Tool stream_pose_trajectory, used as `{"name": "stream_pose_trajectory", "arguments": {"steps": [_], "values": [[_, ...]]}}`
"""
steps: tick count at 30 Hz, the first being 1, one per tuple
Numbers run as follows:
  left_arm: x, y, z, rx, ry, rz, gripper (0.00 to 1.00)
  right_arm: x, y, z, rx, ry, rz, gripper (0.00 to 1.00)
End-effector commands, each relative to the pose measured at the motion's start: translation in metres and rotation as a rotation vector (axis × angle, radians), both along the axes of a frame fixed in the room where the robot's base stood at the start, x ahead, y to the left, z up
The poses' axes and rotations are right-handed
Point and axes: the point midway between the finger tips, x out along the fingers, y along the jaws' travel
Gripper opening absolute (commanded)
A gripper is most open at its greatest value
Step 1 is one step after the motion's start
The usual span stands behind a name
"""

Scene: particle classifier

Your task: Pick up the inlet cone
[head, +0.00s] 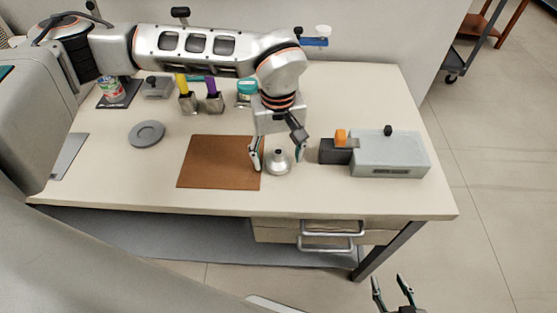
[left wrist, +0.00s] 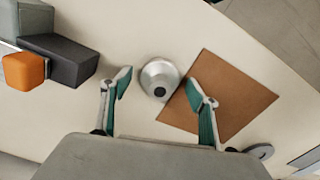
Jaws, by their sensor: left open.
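The inlet cone (head: 279,162) is a silver, round, flared piece with a narrow dark-tipped top. It stands upright on the table just right of the brown mat (head: 215,172). In the left wrist view the cone (left wrist: 158,78) lies between and a little beyond the fingertips, near a corner of the mat (left wrist: 235,92). My left gripper (head: 277,158) is open over the cone, one finger on each side; its fingers (left wrist: 157,85) do not appear to touch it. My right gripper (head: 392,285) is low at the bottom of the head view, off the table, with its fingers apart and empty.
A grey device (head: 390,155) with a dark block (head: 333,152) and an orange part (head: 341,137) stands close right of the cone. The front table strip is clear.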

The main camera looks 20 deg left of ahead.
Motion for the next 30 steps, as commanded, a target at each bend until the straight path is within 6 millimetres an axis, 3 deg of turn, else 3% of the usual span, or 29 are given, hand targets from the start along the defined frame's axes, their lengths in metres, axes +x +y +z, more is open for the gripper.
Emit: {"name": "stream_pose_trajectory", "arguments": {"steps": [7, 12, 23, 30], "values": [[0.000, 0.000, 0.000, 0.000, -0.001, 0.000, 0.58, 0.004, -0.002, 0.002, -0.003, -0.007, -0.002, 0.40], [0.000, 0.000, 0.000, 0.000, -0.001, 0.000, 0.14, 0.004, -0.002, 0.002, -0.003, -0.006, -0.002, 0.40], [0.001, 0.000, 0.002, -0.001, -0.002, 0.000, 0.14, -0.004, -0.001, -0.002, -0.001, 0.008, -0.001, 0.40], [0.002, 0.000, 0.024, -0.001, -0.005, 0.000, 0.14, -0.005, 0.001, 0.000, 0.002, 0.008, 0.001, 0.40]]}}
